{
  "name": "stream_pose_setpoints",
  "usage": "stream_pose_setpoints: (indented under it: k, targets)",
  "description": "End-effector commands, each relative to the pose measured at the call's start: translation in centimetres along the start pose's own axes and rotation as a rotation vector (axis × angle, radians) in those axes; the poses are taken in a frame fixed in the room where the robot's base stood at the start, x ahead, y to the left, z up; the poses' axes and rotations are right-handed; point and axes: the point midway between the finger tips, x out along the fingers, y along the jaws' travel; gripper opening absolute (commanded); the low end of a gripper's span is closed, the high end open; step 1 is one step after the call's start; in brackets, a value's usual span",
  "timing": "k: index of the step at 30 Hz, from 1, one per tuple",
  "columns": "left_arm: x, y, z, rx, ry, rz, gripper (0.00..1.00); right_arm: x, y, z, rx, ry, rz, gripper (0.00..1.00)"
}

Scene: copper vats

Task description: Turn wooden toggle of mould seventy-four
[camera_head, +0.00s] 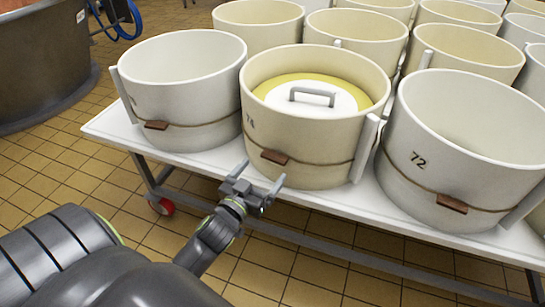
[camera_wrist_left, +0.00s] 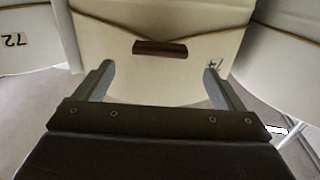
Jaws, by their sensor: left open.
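Mould seventy-four (camera_head: 310,135) is a cream round mould on the white table, with a cord around it and the number 74 on its side. Its wooden toggle (camera_head: 275,157) is a small brown block lying roughly level on the cord at the front. My left gripper (camera_head: 257,178) is open and empty, just below and in front of the toggle, apart from it. In the left wrist view the toggle (camera_wrist_left: 160,47) shows upside down, beyond and between the two open fingers (camera_wrist_left: 160,85). My right gripper is not in view.
A white lid with a grey handle (camera_head: 312,94) sits inside mould seventy-four. An empty mould (camera_head: 185,100) stands to the left and mould seventy-two (camera_head: 465,140) to the right. More moulds stand behind. The white table's front edge (camera_head: 205,166) lies below the moulds.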

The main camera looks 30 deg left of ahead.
Motion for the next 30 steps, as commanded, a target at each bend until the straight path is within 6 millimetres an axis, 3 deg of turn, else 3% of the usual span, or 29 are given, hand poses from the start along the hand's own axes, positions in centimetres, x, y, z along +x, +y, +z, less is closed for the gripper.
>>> stream_pose_setpoints:
  k: [3, 10, 24, 30]
  targets:
    - [2.3, 0.0, -0.1, 0.0, 0.003, 0.001, 0.9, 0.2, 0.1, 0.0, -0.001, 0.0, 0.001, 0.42]
    - [5.4, 0.0, 0.0, -0.001, 0.001, 0.0, 0.9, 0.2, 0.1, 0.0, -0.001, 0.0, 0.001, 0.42]
    - [6.5, 0.0, 0.0, -0.001, -0.001, 0.0, 0.9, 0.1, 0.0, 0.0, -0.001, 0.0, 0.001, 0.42]
    - [6.5, 0.0, 0.0, -0.001, 0.0, 0.0, 0.64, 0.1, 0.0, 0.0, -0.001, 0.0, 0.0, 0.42]
